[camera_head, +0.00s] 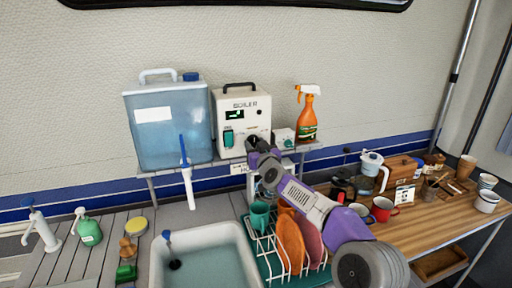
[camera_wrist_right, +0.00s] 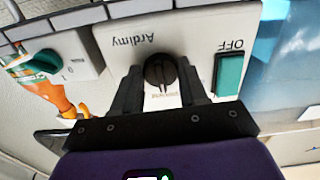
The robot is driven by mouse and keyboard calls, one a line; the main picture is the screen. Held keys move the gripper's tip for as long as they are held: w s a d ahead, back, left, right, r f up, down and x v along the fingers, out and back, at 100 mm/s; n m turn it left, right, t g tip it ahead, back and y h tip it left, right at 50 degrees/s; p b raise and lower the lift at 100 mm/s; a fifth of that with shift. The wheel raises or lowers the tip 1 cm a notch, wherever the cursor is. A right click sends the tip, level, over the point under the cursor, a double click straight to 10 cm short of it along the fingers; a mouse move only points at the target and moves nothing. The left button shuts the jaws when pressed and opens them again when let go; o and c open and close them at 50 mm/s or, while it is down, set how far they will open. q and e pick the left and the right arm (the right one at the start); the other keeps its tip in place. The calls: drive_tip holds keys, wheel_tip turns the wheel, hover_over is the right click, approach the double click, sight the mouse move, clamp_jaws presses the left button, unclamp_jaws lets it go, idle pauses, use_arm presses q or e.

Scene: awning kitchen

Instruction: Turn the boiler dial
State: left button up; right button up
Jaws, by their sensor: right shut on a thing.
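The white boiler (camera_head: 231,103) stands on a raised shelf against the wall, with a black handle, a green display and a green switch (camera_head: 228,138). Its round black dial (camera_wrist_right: 159,70) shows in the right wrist view, where the boiler front appears upside down. My right gripper (camera_wrist_right: 161,84) is shut on the dial, one finger on each side. In the head view my right gripper (camera_head: 258,146) reaches the boiler's lower right front and hides most of the dial. The wrist view also shows the green switch (camera_wrist_right: 228,74) beside an "OFF" label. My left gripper is not in view.
A blue water container (camera_head: 168,135) stands close left of the boiler. A small white box (camera_head: 284,137) and an orange spray bottle (camera_head: 307,115) stand to its right. Below are a sink (camera_head: 243,235) and a dish rack (camera_head: 262,262) with plates, under my right arm.

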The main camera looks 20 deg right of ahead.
drive_tip(key=m, duration=0.6)
drive_tip(key=shift+a+b, duration=0.1)
drive_tip(key=shift+b, duration=0.25)
drive_tip(key=m, duration=0.6)
drive_tip(key=shift+a+b, duration=0.1)
drive_tip(key=shift+b, duration=0.25)
drive_tip(key=shift+m, duration=0.3)
drive_tip(key=o, duration=1)
drive_tip(key=shift+r, duration=0.1)
drive_tip(key=shift+o, duration=0.2)
drive_tip(key=shift+s+b, duration=0.3)
drive_tip(key=shift+s, duration=0.4)
drive_tip(key=s+b, duration=0.1)
drive_tip(key=s, duration=0.5)
drive_tip(key=shift+s, duration=0.1)
